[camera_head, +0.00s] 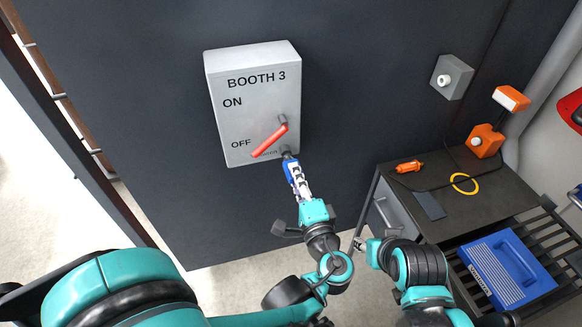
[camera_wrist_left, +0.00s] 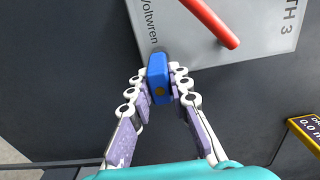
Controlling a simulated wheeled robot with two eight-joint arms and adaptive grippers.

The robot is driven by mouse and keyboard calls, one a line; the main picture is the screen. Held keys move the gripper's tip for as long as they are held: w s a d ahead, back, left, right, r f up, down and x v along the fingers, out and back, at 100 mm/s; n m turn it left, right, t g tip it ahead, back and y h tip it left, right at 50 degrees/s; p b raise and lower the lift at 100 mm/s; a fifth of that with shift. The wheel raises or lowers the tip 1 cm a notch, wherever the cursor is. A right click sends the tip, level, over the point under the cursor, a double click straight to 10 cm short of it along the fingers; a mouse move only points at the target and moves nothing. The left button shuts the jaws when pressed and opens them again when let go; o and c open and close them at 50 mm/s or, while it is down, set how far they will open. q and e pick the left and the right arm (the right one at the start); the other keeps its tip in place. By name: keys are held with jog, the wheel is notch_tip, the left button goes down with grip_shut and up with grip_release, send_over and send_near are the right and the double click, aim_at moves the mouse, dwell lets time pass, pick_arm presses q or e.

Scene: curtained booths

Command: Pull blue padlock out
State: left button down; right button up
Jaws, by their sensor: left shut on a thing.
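The blue padlock (camera_wrist_left: 158,78) is between the fingers of my left gripper (camera_wrist_left: 160,88), which is shut on it. In the head view the padlock (camera_head: 289,168) sits at the lower right corner of the grey BOOTH 3 switch box (camera_head: 225,110), below the red handle (camera_head: 270,141). The handle points down and left toward OFF. My left gripper (camera_head: 294,172) reaches up to the padlock from below. The padlock's shackle is mostly hidden, so I cannot tell whether it is still in the box.
A dark bench (camera_head: 480,185) at right holds an orange tool (camera_head: 409,166), a yellow ring (camera_head: 464,183) and an orange device (camera_head: 485,140). A blue case (camera_head: 505,270) lies on the slatted shelf below. A small grey box (camera_head: 452,78) is on the wall. The wall around the switch box is clear.

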pick_arm(q)
jog(key=shift+v, duration=2.65)
